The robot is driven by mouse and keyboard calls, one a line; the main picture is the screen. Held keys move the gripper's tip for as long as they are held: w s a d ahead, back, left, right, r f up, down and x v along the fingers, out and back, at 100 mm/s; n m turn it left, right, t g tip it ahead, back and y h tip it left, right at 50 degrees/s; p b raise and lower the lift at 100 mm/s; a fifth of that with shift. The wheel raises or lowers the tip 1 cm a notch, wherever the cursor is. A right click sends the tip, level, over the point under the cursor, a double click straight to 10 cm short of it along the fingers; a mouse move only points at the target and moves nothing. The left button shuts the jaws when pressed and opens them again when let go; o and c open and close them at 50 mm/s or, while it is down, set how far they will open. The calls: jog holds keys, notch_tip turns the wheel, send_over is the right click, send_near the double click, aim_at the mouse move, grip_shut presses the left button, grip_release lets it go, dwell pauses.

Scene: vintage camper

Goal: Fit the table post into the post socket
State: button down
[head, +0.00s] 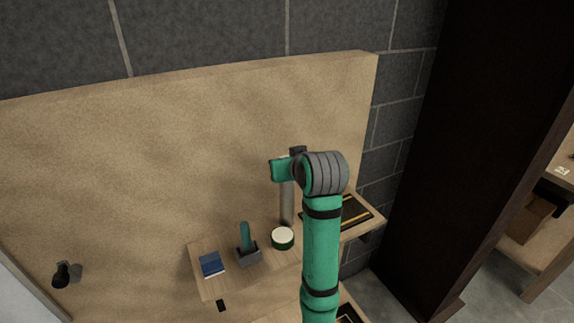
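A grey upright cylinder (287,204), which looks like the table post, is in the middle of the head view. Its upper end meets my gripper (284,169), and its lower end is at or just above the wooden shelf, behind a round tin. I cannot tell whether it touches the shelf. My gripper is above the shelf, seen from behind my teal arm. Its fingers are too small and hidden to show whether they close on the post. I cannot make out the post socket.
The wooden shelf (213,286) holds a blue booklet (211,264), a dark grey block with a teal handle (248,252), a round tin with a cream top (283,238) and a dark, yellow-edged flat item (352,213). A wooden panel (150,150) stands behind; a dark upright (450,150) is right.

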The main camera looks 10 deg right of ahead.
jog(key=shift+f, duration=0.4)
jog(key=c, duration=1.2)
grip_release()
